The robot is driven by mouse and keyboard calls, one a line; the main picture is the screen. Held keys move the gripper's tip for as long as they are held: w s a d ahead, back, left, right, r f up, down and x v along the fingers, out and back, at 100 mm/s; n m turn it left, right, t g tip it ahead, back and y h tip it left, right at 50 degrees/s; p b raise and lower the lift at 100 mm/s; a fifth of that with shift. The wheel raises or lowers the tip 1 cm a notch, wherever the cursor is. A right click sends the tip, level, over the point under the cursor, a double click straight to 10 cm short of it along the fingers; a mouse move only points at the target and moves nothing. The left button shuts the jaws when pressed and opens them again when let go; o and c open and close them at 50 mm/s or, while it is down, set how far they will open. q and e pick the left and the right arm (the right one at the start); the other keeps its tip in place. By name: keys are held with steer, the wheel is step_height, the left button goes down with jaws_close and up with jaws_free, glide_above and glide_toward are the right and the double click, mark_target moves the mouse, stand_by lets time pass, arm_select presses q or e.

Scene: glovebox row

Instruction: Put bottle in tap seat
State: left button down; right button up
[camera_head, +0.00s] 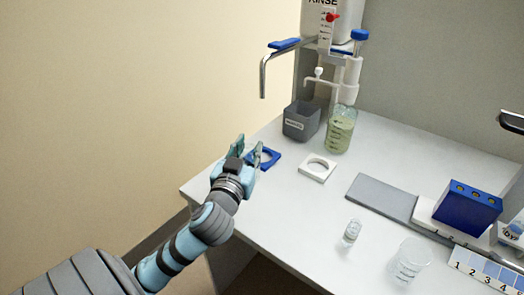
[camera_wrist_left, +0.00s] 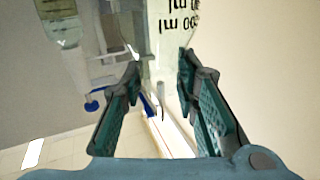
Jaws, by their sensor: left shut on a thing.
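My left gripper (camera_head: 252,152) is at the back left edge of the bench, beside a blue ring-shaped seat (camera_head: 268,157). A bent metal tap (camera_head: 263,80) with a blue lever is above and behind it. In the left wrist view my gripper (camera_wrist_left: 160,82) is shut on a clear bottle (camera_wrist_left: 168,40) with dark ml markings, which appear upside down. I cannot make out the bottle in the head view. A white ring-shaped seat (camera_head: 312,174) lies right of the blue one. My right gripper is not in view.
A grey bin (camera_head: 301,122) and a dispenser bottle with green liquid (camera_head: 340,135) stand behind the seats. A small vial (camera_head: 351,232), a clear beaker (camera_head: 410,262) and a blue rack (camera_head: 467,208) are to the right. The bench between is clear.

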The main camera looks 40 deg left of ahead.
arm_select(q)
steer(key=w+a+f+b, duration=0.1)
steer(key=w, duration=0.3)
steer(key=w+a+f+b, duration=0.1)
steer(key=w+a+b, duration=0.1)
steer(key=w, duration=0.1)
steer(key=w+a+f+b, duration=0.1)
steer(key=w+a, duration=0.1)
steer(key=w, duration=0.2)
steer(key=shift+w+f, duration=0.25)
steer(key=shift+w, duration=0.05)
steer(key=shift+r, duration=0.1)
steer(key=c, duration=1.2)
jaws_free()
steer(key=shift+c, duration=0.2)
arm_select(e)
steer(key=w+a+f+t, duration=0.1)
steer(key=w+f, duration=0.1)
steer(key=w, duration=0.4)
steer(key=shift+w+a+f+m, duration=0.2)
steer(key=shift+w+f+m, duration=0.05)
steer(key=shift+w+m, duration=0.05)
arm_select(q)
steer(key=shift+d, duration=0.1)
